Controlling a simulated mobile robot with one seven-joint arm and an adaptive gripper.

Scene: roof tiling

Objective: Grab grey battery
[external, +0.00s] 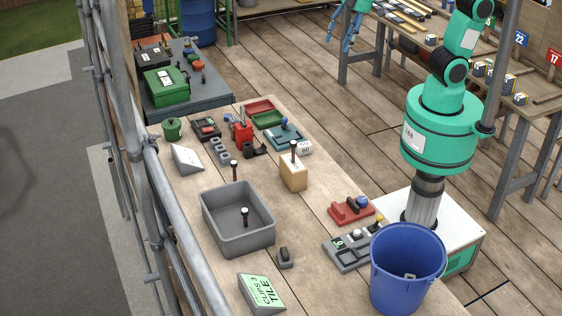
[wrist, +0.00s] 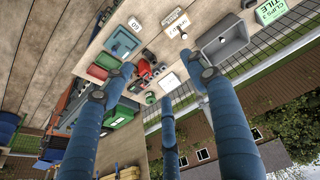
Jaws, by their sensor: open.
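A small dark grey block (external: 285,258), which looks like the grey battery, sits on the wooden bench between the grey bin and the green "CLIPS 3 TILE" sign. In the wrist view what looks like the same block (wrist: 247,4) is at the top edge, partly cut off. My gripper (external: 346,28) is at the top of the external view, high and far from the block. In the wrist view my gripper (wrist: 160,82) has its blue fingers spread wide, with nothing between them.
A wooden block (external: 293,175) stands farther back. Scaffold poles (external: 150,195) run along the left. Bare bench lies right of the bin.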

